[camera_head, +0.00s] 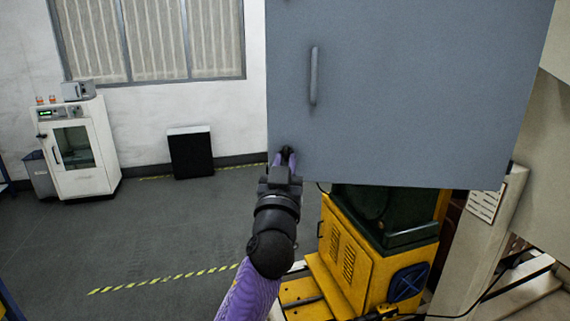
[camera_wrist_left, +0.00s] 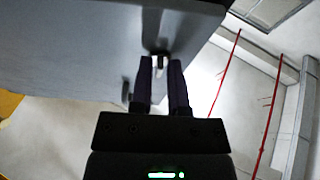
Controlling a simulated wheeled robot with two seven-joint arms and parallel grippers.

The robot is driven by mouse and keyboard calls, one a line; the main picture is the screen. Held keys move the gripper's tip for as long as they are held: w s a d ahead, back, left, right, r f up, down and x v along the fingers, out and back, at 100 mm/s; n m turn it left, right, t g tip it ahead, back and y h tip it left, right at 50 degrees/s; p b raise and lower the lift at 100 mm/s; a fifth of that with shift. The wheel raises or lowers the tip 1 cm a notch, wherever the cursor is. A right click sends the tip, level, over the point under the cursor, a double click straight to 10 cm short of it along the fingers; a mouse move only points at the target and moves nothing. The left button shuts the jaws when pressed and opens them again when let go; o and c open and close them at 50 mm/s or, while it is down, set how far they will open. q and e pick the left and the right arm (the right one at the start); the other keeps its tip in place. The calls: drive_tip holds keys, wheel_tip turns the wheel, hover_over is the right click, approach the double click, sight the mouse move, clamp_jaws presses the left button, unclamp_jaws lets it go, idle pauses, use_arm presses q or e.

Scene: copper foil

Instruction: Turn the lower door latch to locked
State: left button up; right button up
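A grey-blue door (camera_head: 420,90) fills the upper right of the head view, with a vertical bar handle (camera_head: 313,75) on it. The lower door latch (camera_head: 287,150) is a small dark piece near the door's bottom left corner, partly hidden by my left gripper (camera_head: 284,160). In the left wrist view the latch (camera_wrist_left: 162,44) is just beyond the fingertips of my left gripper (camera_wrist_left: 163,62). A narrow gap shows between these fingers. Whether they touch the latch, and the latch's exact angle, I cannot tell. My right gripper is in neither view.
A yellow machine (camera_head: 345,255) with a dark green part stands below the door. A white cabinet (camera_head: 75,150) and a black box (camera_head: 190,152) stand by the far wall. The grey floor (camera_head: 140,230) at the left is clear, with yellow-black tape (camera_head: 165,280) across it.

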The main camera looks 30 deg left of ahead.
use_arm(q)
clamp_jaws()
drive_tip(key=m+h+p, duration=0.1)
drive_tip(key=m+p, duration=0.1)
drive_tip(key=m, duration=0.1)
drive_tip(key=m+h+p, duration=0.2)
drive_tip(key=m+p, duration=0.1)
drive_tip(key=m, duration=0.1)
drive_tip(key=m+h+p, duration=0.2)
drive_tip(key=m, duration=0.1)
drive_tip(key=shift+s+a+r+m+t+p, duration=0.2)
drive_tip(key=shift+a+r+m+t+p, duration=0.2)
drive_tip(key=m+h+p, duration=0.1)
drive_tip(key=m+p, duration=0.2)
drive_tip(key=m+g+h+p, duration=0.1)
drive_tip(key=m+p, duration=0.2)
drive_tip(key=m+g+h+p, duration=0.1)
drive_tip(key=m+p, duration=0.2)
drive_tip(key=shift+s+a+r, duration=0.1)
drive_tip(key=shift+a+r, duration=0.15)
drive_tip(key=shift+r, duration=0.1)
drive_tip(key=shift+m+g+p, duration=0.6)
drive_tip(key=shift+m+p, duration=0.8)
drive_tip(key=shift+p, duration=0.25)
drive_tip(key=shift+f, duration=0.1)
